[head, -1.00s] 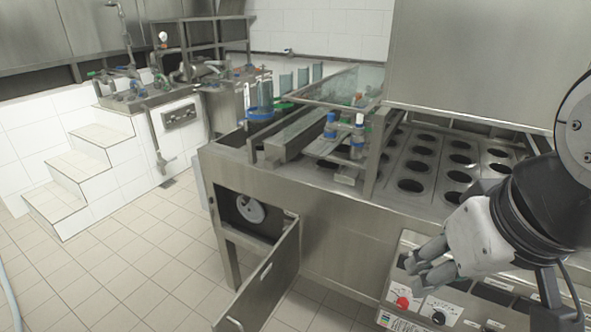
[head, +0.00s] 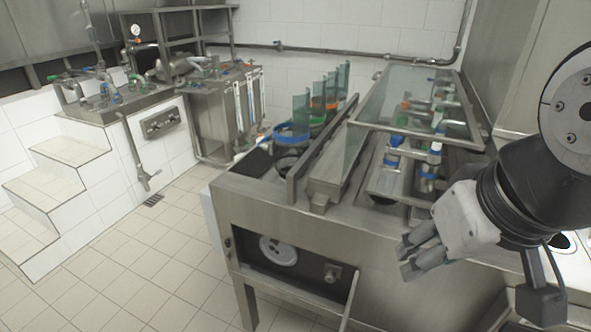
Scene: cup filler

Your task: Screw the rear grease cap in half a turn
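My gripper (head: 406,261) is at the right of the head view, its pale grey fingers pointing left. A gap shows between the fingertips and nothing is between them. It is in front of the steel filling machine (head: 285,228), apart from it as far as I can tell. An open compartment in the machine's front holds a round white disc (head: 278,250) and a small metal knob-like fitting (head: 332,273). I cannot tell whether either is a grease cap, and no rear grease cap can be picked out.
The compartment's door (head: 350,300) hangs open, cut off at the bottom edge. A glass-sided hopper (head: 420,95) and blue-collared fittings (head: 393,150) stand on the machine. White tiled steps (head: 65,150) are at the left. The tiled floor (head: 150,270) between is clear.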

